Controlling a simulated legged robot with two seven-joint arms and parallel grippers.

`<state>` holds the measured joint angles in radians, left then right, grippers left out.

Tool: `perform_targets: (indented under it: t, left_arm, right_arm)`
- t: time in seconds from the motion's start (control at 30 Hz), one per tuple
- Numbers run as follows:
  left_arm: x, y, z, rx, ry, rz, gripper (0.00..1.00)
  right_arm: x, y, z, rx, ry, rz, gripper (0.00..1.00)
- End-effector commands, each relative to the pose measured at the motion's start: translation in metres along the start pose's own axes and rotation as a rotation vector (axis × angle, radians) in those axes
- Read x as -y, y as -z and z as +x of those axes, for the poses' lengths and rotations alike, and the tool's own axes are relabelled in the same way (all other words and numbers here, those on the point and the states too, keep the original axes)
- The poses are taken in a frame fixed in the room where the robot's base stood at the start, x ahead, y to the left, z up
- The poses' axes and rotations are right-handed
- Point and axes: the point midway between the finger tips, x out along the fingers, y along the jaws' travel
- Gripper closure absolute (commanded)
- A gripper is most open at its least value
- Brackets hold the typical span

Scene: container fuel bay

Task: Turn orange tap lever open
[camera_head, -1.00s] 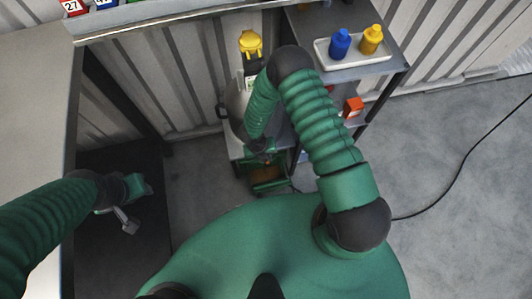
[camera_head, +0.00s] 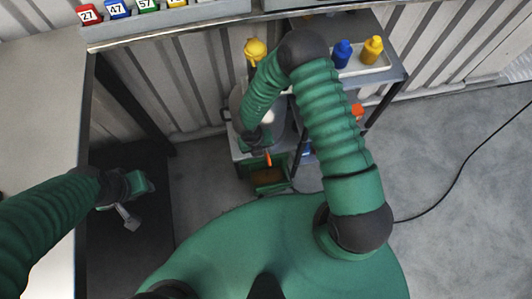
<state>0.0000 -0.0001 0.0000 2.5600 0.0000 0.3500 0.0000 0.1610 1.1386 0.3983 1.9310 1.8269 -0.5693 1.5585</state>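A small orange piece, which looks like the tap lever (camera_head: 268,159), points downward just below my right gripper (camera_head: 259,145). It is at the front of a grey tank (camera_head: 238,108) with a yellow top (camera_head: 255,50). My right arm reaches over from the right and hides much of the tank and the tap. The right gripper is at the lever's upper end; I cannot tell if they touch or whether its fingers are open. My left gripper (camera_head: 128,216) hangs at the lower left, far from the tap, its finger gap unclear.
A green container (camera_head: 270,181) sits below the tap. To the right, a shelf (camera_head: 392,77) bears a white tray (camera_head: 359,70) with a blue bottle (camera_head: 342,53) and a yellow bottle (camera_head: 372,49). A table (camera_head: 40,110) stands at left. A black cable (camera_head: 462,158) crosses the open floor at right.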

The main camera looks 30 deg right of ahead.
Motion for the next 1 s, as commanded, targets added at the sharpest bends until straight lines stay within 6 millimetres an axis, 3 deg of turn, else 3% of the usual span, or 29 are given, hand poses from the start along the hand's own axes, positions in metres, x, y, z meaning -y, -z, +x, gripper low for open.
perform_targets:
  t: [0.03, 0.1, 0.27, 0.83, 0.93, 1.0]
  left_arm:
    - [0.000, 0.002, -0.010, 0.000, 0.000, 0.000, 0.64]
    - [0.000, 0.004, -0.015, 0.000, 0.000, 0.000, 0.64]
    - [0.000, 0.005, -0.022, 0.000, 0.000, 0.000, 0.64]
    - [0.000, 0.005, -0.022, 0.000, 0.000, 0.000, 0.64]
    - [0.000, 0.005, -0.022, 0.000, 0.000, 0.000, 0.64]
    - [0.000, 0.005, -0.023, 0.000, 0.000, 0.000, 0.64]
  right_arm:
    - [0.001, -0.001, -0.021, 0.001, -0.001, 0.002, 0.61]
    - [0.001, -0.001, -0.038, 0.002, -0.001, 0.001, 0.61]
    - [0.000, -0.001, -0.062, 0.001, 0.000, 0.000, 0.61]
    - [0.000, -0.003, -0.069, 0.009, -0.002, -0.015, 0.61]
    - [0.003, -0.026, -0.085, 0.111, -0.016, -0.188, 0.61]
    - [0.004, -0.054, -0.111, 0.252, -0.019, -0.468, 0.61]
